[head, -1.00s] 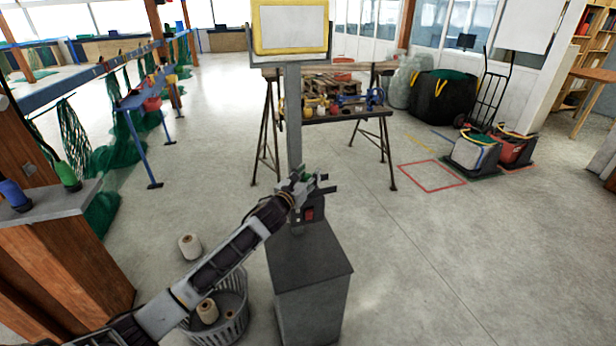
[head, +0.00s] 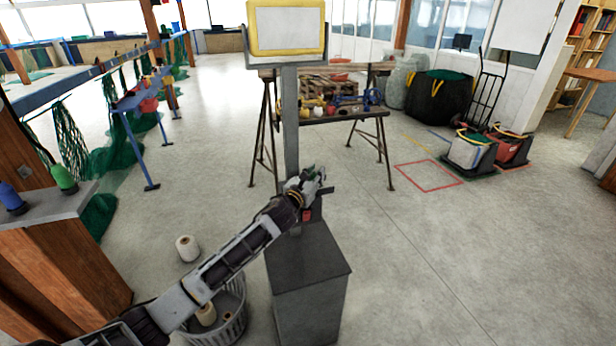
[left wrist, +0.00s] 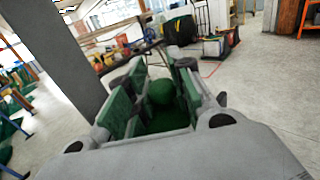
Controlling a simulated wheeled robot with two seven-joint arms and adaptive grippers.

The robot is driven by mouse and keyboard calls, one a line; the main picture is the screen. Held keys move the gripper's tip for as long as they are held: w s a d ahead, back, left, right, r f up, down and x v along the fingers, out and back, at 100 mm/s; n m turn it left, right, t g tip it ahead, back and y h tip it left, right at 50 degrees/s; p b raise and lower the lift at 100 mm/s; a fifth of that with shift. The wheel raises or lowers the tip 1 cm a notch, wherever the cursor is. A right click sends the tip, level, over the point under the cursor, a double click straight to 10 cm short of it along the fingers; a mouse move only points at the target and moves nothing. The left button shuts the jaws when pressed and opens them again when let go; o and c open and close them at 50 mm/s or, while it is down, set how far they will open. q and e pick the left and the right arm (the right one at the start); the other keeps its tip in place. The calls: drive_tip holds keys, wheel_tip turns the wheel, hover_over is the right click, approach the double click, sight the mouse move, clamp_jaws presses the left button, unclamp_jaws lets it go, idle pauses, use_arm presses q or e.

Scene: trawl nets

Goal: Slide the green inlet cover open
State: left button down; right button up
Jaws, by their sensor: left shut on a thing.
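The green inlet cover (left wrist: 168,120) shows in the left wrist view with a round green knob (left wrist: 161,92) on it. My left gripper (left wrist: 158,85) has its fingers on both sides of this knob and is shut on it. In the head view my left gripper (head: 317,178) is at the grey post above the grey cabinet (head: 308,268) and hides most of the cover. A red switch (head: 307,215) shows just below the gripper. My right gripper is not in view.
A yellow-framed panel (head: 287,28) tops the grey post (head: 291,120). A basket (head: 232,325) with a spool stands left of the cabinet, and another spool (head: 187,248) lies on the floor. A trestle table (head: 350,115) stands behind.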

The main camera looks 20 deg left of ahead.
use_arm(q)
drive_tip(key=w+d, duration=0.1)
drive_tip(key=d, duration=0.1)
drive_tip(key=shift+w+d, duration=0.35)
drive_tip(key=shift+d, duration=0.05)
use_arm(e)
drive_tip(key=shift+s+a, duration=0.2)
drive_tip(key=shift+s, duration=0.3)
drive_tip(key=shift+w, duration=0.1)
